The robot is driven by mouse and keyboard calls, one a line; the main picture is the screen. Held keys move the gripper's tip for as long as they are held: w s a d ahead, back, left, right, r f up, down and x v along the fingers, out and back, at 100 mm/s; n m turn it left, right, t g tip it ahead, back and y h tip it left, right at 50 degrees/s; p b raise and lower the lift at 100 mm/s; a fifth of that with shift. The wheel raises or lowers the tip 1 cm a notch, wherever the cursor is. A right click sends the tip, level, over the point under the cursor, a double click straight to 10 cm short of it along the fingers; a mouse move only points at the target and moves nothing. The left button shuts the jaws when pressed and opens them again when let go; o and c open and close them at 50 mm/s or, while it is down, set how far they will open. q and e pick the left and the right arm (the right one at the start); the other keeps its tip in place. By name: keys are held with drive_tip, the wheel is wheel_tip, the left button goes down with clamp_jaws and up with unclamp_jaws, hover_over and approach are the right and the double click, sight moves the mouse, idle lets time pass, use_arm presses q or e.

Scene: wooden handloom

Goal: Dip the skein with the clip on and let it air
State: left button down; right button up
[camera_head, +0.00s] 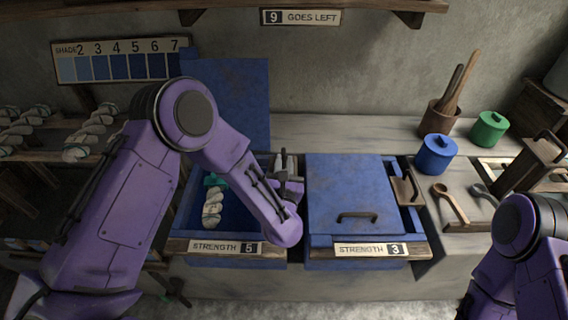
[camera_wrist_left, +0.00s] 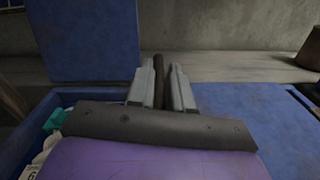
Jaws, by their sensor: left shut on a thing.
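A pale twisted skein (camera_head: 212,207) with a teal clip (camera_head: 214,180) is in the open blue vat marked STRENGTH 5 (camera_head: 178,222), at its left side. How deep it sits in the dye is hard to tell. In the left wrist view the teal clip (camera_wrist_left: 56,121) and part of the pale skein (camera_wrist_left: 40,158) show at lower left. My left gripper (camera_head: 285,163) is at the vat's right back side, apart from the skein. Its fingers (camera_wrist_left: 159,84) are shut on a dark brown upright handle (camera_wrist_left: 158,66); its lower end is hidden.
The open vat's blue lid (camera_head: 232,95) stands upright behind it. The STRENGTH 3 vat (camera_head: 418,247) is covered by a blue lid (camera_head: 345,180). Blue (camera_head: 436,154) and green (camera_head: 489,129) jars stand at right. Other skeins (camera_head: 90,132) lie on the left rack.

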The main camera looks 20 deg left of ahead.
use_arm(q)
drive_tip(key=f+b, duration=0.7)
drive_tip(key=f, duration=0.2)
drive_tip(key=shift+a+f, duration=0.1)
drive_tip(key=shift+a, duration=0.1)
drive_tip(key=shift+f, duration=0.1)
drive_tip(key=c, duration=1.1)
unclamp_jaws()
drive_tip(key=shift+w+a+f, duration=0.1)
drive_tip(key=shift+w+f, duration=0.05)
drive_tip(key=shift+s+d, duration=0.25)
drive_tip(key=b+v, duration=0.2)
drive_tip(key=v, duration=0.8)
drive_tip(key=shift+a, duration=0.15)
idle(1.6)
